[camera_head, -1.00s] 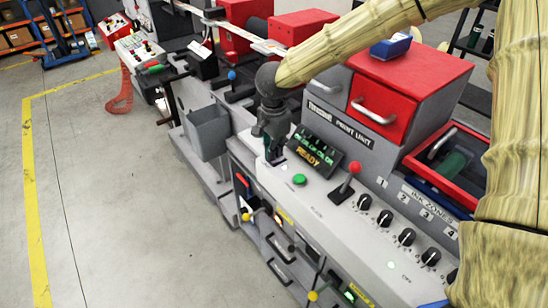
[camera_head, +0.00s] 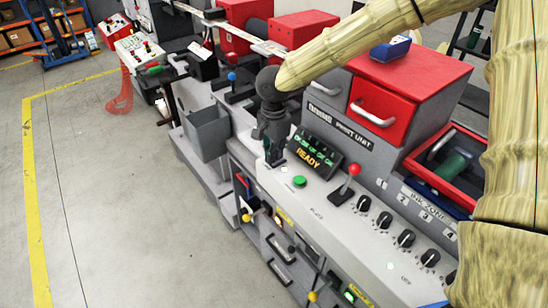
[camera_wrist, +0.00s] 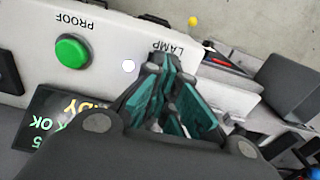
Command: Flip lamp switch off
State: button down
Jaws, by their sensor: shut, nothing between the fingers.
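The lamp label (camera_wrist: 167,47) is printed on the light grey control panel (camera_wrist: 28,82) in the wrist view. A small white round indicator (camera_wrist: 129,66) sits beside it. My gripper (camera_wrist: 170,85) is shut and empty, its teal-sided fingers right over the panel by the label. The lamp switch cannot be made out; the fingers cover that spot. In the head view my gripper (camera_head: 273,158) points down at the panel's far end, left of the display. Contact with the panel cannot be told.
The green button (camera_head: 299,181) with its proof label is close to my gripper. A lit display (camera_head: 318,150), a red-knobbed lever (camera_head: 353,170) and several black dials (camera_head: 385,219) lie along the panel. A grey bin (camera_head: 208,133) hangs to the left. Floor at left is clear.

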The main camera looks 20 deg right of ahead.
jog(key=shift+r+p, duration=2.25)
jog(key=shift+r, duration=0.05)
jog(key=shift+r+p, duration=0.65)
jog(key=shift+r, duration=0.4)
